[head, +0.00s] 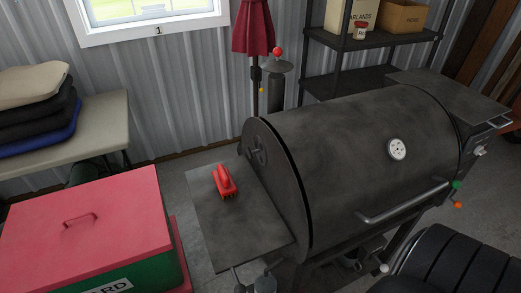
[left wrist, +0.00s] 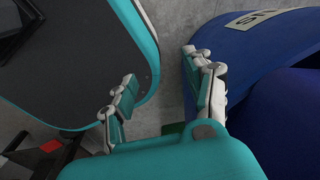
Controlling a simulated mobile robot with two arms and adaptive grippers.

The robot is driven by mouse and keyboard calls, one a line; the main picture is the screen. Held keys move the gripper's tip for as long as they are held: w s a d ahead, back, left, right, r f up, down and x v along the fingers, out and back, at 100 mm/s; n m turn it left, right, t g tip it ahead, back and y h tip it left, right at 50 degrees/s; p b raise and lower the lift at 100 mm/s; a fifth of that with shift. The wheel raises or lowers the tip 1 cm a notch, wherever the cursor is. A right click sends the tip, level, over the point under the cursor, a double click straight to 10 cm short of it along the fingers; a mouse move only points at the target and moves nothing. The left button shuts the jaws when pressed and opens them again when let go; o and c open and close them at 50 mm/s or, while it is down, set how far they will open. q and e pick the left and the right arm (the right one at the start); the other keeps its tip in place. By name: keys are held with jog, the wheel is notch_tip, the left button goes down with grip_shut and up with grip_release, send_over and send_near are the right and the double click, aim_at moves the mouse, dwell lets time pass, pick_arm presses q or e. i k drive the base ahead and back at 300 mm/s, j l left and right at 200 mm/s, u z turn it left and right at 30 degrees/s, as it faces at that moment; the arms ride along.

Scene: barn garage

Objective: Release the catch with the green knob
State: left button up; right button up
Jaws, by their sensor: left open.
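The green knob (head: 456,184) is small and sits near the right end of the dark barrel grill (head: 365,135), by the end of the lid's long handle (head: 402,203). An orange knob (head: 459,205) is just below it. The catch itself is too small to make out. My left gripper (left wrist: 158,68) shows only in the left wrist view, open and with nothing between its fingers. The green knob is not in that view. No gripper shows in the head view, and my right gripper is in neither view.
A black ribbed rounded thing (head: 455,262) stands in front of the grill's right part. A red brush (head: 224,182) lies on the grill's left side shelf (head: 215,222). A red-lidded chest (head: 85,228) stands at left. A blue rounded thing (left wrist: 245,60) is right of my left gripper.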

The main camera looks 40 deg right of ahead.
aim_at(455, 184)
jog(key=z, duration=2.65)
jog(key=i+l+u, duration=0.4)
jog(key=l+u, duration=0.2)
jog(key=i+l+u, duration=0.15)
jog(key=l+u, duration=0.15)
